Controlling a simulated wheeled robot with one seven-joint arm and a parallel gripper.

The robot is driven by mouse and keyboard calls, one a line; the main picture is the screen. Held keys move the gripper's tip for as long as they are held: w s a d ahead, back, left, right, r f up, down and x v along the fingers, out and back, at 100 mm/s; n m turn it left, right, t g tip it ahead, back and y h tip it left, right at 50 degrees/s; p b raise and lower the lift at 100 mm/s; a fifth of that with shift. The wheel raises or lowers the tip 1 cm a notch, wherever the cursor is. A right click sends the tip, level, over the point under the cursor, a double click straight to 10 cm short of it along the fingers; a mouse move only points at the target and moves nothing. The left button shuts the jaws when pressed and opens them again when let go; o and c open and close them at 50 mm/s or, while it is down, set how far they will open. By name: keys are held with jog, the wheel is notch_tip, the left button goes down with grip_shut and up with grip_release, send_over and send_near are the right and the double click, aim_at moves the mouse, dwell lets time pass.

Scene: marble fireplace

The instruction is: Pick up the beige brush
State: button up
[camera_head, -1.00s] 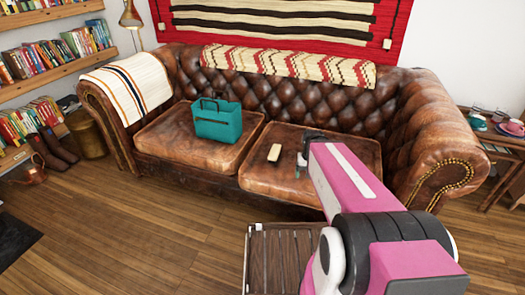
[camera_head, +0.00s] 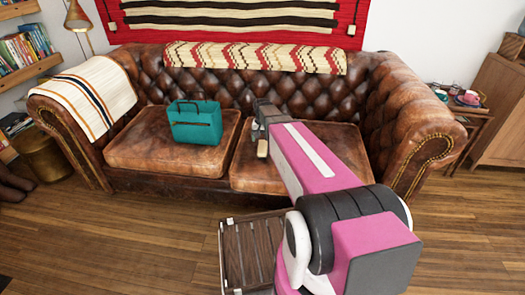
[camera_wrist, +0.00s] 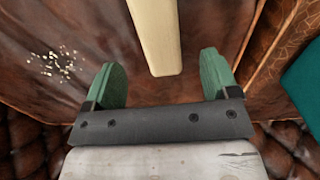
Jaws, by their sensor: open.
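The beige brush (camera_head: 262,148) lies on the right seat cushion of the brown leather sofa, near the gap between the cushions. In the head view my gripper (camera_head: 260,130) is just behind it, and my arm hides part of that area. In the wrist view the brush (camera_wrist: 155,35) is a pale bar, cut off by the top edge. Its near end reaches to about between the two green fingers (camera_wrist: 161,78). The fingers are wide apart with nothing gripped; I cannot tell their height above the cushion.
A teal bag (camera_head: 196,125) stands on the left cushion (camera_head: 140,150). The sofa's tufted backrest (camera_head: 225,88) rises close behind my gripper. A slatted wooden table (camera_head: 245,262) stands in front of the sofa, below my arm. Pale crumbs (camera_wrist: 52,63) lie on the leather.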

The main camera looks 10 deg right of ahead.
aim_at(263, 146)
jog(key=shift+f, duration=3.5)
jog(key=c, duration=1)
